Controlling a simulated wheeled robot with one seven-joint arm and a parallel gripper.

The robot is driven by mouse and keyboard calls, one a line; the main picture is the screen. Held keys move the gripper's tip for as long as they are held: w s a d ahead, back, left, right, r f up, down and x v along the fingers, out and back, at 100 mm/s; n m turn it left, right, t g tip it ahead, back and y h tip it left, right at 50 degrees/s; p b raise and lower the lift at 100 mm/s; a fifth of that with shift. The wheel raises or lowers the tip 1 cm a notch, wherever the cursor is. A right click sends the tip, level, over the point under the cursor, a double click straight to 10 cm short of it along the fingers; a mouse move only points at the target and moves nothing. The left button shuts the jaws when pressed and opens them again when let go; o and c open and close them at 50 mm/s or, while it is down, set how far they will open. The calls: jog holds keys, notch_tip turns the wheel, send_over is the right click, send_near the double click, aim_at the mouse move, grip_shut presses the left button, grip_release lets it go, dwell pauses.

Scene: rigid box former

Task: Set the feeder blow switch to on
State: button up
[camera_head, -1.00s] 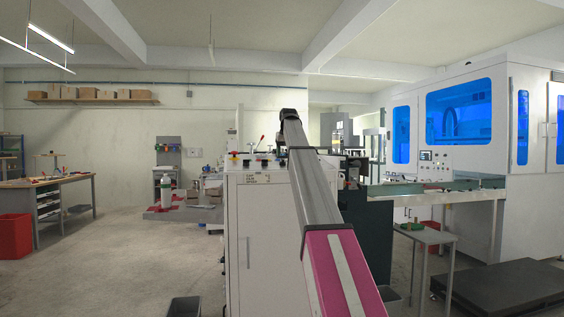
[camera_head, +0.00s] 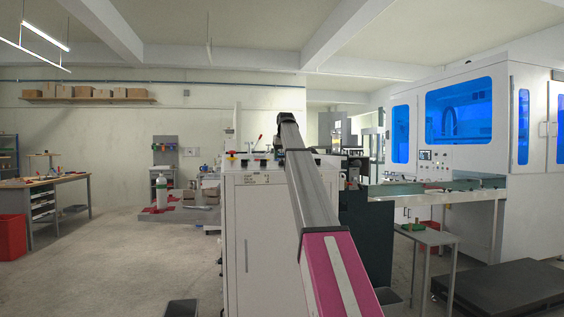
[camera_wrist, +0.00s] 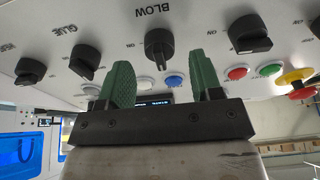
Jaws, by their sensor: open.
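The blow switch (camera_wrist: 159,46) is a black rotary knob on a white panel, under the label BLOW in the wrist view. The label shows upside down. My gripper (camera_wrist: 165,82) is open, with two green ridged fingers pointing at the panel. The knob shows between the fingertips, apart from both. I cannot tell whether it is set to on or off. In the head view my arm reaches over the white cabinet (camera_head: 262,235), and its far end hides part of the cabinet top; the fingers are not visible there.
The GLUE knob (camera_wrist: 84,61) and another black knob (camera_wrist: 249,34) flank the blow switch. A red button (camera_wrist: 237,73), white and blue buttons and a yellow-red stop button (camera_wrist: 296,80) sit near my fingers.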

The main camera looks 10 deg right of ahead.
jog(key=shift+x, duration=1.4)
jog(key=shift+c, duration=0.2)
jog(key=c, duration=0.8)
jog(key=shift+c, duration=0.2)
